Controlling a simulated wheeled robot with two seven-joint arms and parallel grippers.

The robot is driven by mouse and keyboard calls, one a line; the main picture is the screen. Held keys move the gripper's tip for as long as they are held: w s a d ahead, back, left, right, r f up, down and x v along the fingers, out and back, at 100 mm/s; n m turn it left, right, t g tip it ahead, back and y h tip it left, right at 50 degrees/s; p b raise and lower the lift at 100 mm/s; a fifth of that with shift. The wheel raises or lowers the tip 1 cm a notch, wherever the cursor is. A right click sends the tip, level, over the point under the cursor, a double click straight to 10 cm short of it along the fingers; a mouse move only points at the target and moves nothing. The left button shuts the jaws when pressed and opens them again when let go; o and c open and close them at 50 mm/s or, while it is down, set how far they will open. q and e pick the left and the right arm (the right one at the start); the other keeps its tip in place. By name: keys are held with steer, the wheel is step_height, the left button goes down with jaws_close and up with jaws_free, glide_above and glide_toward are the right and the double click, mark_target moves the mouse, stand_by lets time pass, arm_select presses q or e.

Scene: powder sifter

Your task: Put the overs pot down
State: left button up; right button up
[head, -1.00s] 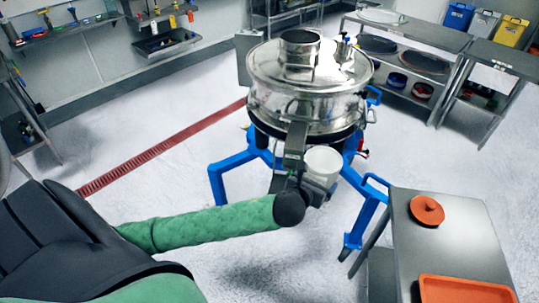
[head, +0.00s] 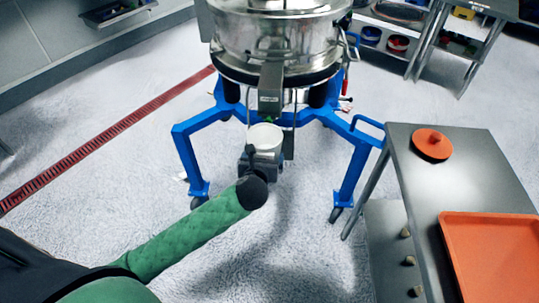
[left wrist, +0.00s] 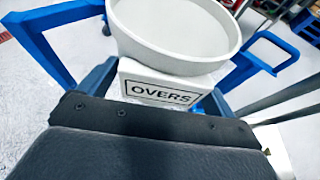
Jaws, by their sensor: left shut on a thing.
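The overs pot (head: 265,138) is a white round pot, upright, below the sifter's steel spout in the head view. In the left wrist view the pot (left wrist: 175,30) fills the upper middle, with a white block labelled OVERS under its rim. My left gripper (head: 262,160) is shut on the pot from the near side; its fingers are mostly hidden behind the wrist. The sifter (head: 275,45) is a steel drum on a blue wheeled frame. The pot is in front of the frame, clear of the floor as far as I can tell. My right gripper is not in view.
A steel table (head: 465,180) stands at the right, with an orange lid (head: 432,145) and an orange tray (head: 490,250) on it. The blue frame legs (head: 190,155) flank the pot. Open floor lies at the left, with a red drain strip (head: 105,140).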

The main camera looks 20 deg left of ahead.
arm_select(q)
step_height(320, 180, down, 10)
steer(key=y+b, duration=0.1)
steer(key=b, duration=0.6)
steer(key=shift+n, duration=0.4)
steer(key=w+a, duration=0.1)
steer(key=w, duration=0.4)
steer(key=w+a, duration=0.1)
steer(key=w, duration=0.5)
steer(key=w+a, duration=0.1)
steer(key=w, duration=0.5)
steer(key=shift+w+a+r, duration=0.15)
steer(key=shift+w+a, duration=0.1)
steer(key=shift+f+b, duration=0.3)
steer(key=shift+f, duration=1.45)
steer(key=shift+w, duration=0.1)
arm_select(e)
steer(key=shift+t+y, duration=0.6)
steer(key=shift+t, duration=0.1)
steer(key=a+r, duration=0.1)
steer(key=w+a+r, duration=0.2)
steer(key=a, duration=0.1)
arm_select(q)
steer(key=o, duration=0.9)
steer(key=shift+f, duration=0.1)
steer(key=shift+c, duration=0.2)
